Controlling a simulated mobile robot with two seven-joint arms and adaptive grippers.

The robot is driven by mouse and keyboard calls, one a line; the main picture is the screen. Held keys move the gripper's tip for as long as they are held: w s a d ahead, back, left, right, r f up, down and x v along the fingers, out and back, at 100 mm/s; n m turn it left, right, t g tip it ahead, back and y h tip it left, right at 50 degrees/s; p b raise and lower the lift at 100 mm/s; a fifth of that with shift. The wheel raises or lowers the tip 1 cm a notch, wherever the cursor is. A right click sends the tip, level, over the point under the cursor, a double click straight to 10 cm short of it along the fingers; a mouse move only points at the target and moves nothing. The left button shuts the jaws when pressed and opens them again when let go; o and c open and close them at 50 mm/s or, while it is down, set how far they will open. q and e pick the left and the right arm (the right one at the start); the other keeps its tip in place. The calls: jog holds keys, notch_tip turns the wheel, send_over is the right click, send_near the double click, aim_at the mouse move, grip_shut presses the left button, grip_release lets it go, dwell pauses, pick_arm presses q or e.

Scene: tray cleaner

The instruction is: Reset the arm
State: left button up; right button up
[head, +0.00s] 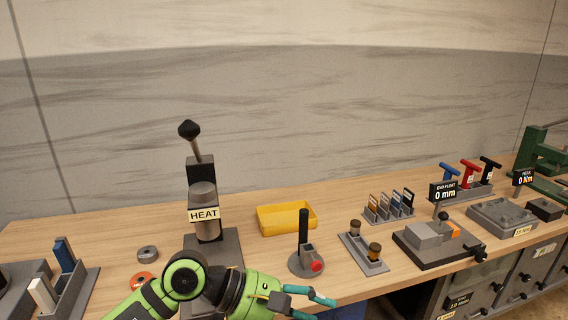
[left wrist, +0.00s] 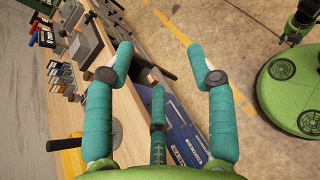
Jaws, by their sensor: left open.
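My left arm, green and black, enters the head view at the bottom left. Its left gripper (head: 318,305) with teal fingers is near the front edge of the workbench, right of the HEAT press and in front of the black-handled stand. In the left wrist view the gripper (left wrist: 163,62) has its fingers spread wide with nothing between them. It points past the bench's edge, with floor and blue drawer fronts behind it. My right gripper does not show in the head view.
The wooden bench (head: 110,232) carries a HEAT press (head: 204,214), a yellow bin (head: 287,219), a black-handled stand (head: 304,250), a grey vise-like fixture (head: 436,240) and a rack of coloured T-handles (head: 466,185). Open floor (left wrist: 215,20) lies beside the bench.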

pick_arm(q)
notch_tip(320, 180, up, 12)
jog(key=n+t+h, duration=0.6)
jog(key=n+h, duration=0.3)
jog(key=n, duration=0.2)
jog(key=w+a+n+t+y, duration=0.4)
jog(key=a+n+t, duration=0.2)
jog(key=n+t, duration=0.65)
jog(key=w+a+f+n+g+y, duration=0.1)
jog(key=a+f+n+g+y, duration=0.1)
jog(key=a+f+n+y, duration=1.8)
jog(key=s+d+f+n+g+h, duration=0.1)
jog(key=s+f+n+g, duration=0.5)
jog(key=s+f, duration=0.4)
jog(key=s+d+f+n+g+h, duration=0.15)
jog(key=s+f+n+g, duration=0.45)
jog(key=s, duration=0.7)
notch_tip(320, 180, down, 25)
jog(key=s+m+g, duration=0.2)
jog(key=s, duration=0.1)
jog(key=s+a+f+g, duration=0.1)
jog(key=s+a+f, duration=0.2)
jog(key=s+f, duration=0.9)
jog(key=shift+s+f, duration=0.2)
jog(key=shift+s, duration=1)
